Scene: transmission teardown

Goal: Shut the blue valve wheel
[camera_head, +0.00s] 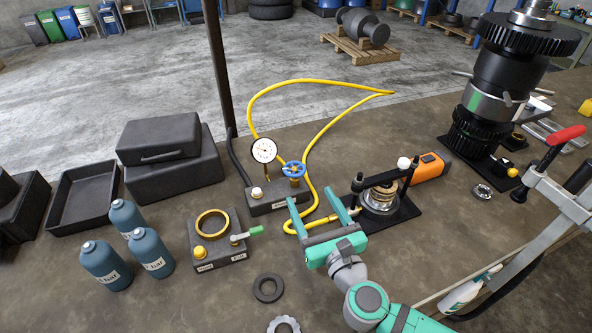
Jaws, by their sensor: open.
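The blue valve wheel (294,169) sits on top of a dark block (275,198) near the middle of the table. A round white pressure gauge (264,150) stands on the same block, left of the wheel. A yellow hose (322,82) loops behind and around the block. My gripper (313,203) is open, with its two teal fingers apart and pointing away from me. It is in front of the wheel and slightly to its right, and looks apart from it. Whether the valve is open cannot be told.
A press fixture with metal rings (380,197) stands close right of my gripper. A dark block with a brass ring (211,224) and green-handled lever is left. Several blue bottles (148,251) stand further left. A gear assembly (496,85) rises at the right. A dark post (219,65) stands behind.

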